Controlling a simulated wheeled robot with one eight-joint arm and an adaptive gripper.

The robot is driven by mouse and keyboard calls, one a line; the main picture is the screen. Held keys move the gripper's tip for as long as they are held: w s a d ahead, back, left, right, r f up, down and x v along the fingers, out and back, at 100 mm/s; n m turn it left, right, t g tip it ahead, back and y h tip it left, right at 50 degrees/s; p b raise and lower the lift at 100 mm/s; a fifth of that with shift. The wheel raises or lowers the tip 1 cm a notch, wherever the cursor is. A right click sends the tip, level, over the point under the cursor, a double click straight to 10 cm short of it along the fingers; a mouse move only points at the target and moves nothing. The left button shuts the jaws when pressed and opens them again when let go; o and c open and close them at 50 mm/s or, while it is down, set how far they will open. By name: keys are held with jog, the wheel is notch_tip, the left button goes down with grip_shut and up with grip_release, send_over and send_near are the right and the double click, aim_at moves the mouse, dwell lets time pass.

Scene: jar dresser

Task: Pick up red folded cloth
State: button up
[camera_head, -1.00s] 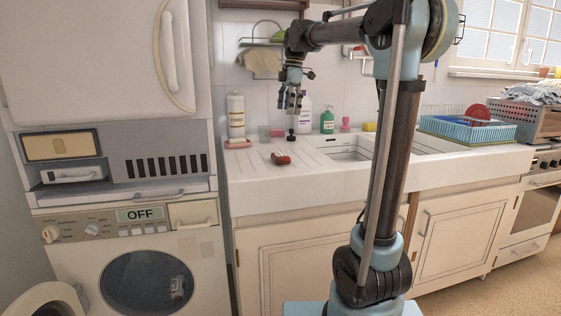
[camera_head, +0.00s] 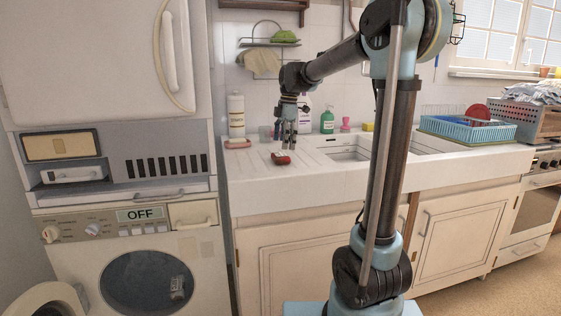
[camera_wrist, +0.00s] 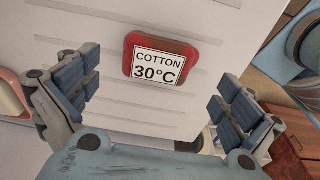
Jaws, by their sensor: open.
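A small red item (camera_head: 281,158), which I take as the red folded cloth, lies on the white ribbed drainboard left of the sink. In the wrist view it is a rounded red block (camera_wrist: 161,58) with a white label reading "COTTON 30°C". My gripper (camera_head: 286,140) is above it, pointing down, in the head view. In the wrist view my gripper (camera_wrist: 158,95) has its two fingers wide apart, with the red item between and beyond them. The fingers do not appear to touch it.
A white bottle (camera_head: 236,115), a pink sponge dish (camera_head: 238,143) and a green soap bottle (camera_head: 327,121) stand along the back of the counter. The sink basin (camera_head: 350,153) is to the right. A blue dish rack (camera_head: 468,130) stands further right. The drainboard's front part is clear.

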aim_at(281, 154)
jog(key=shift+a+f, duration=0.25)
jog(key=shift+f, duration=0.9)
jog(key=shift+a+f, duration=0.25)
jog(key=shift+f, duration=0.9)
jog(key=shift+c, duration=0.6)
jog(key=c, duration=0.9)
jog(key=shift+o, duration=0.2)
jog(key=shift+r, duration=0.1)
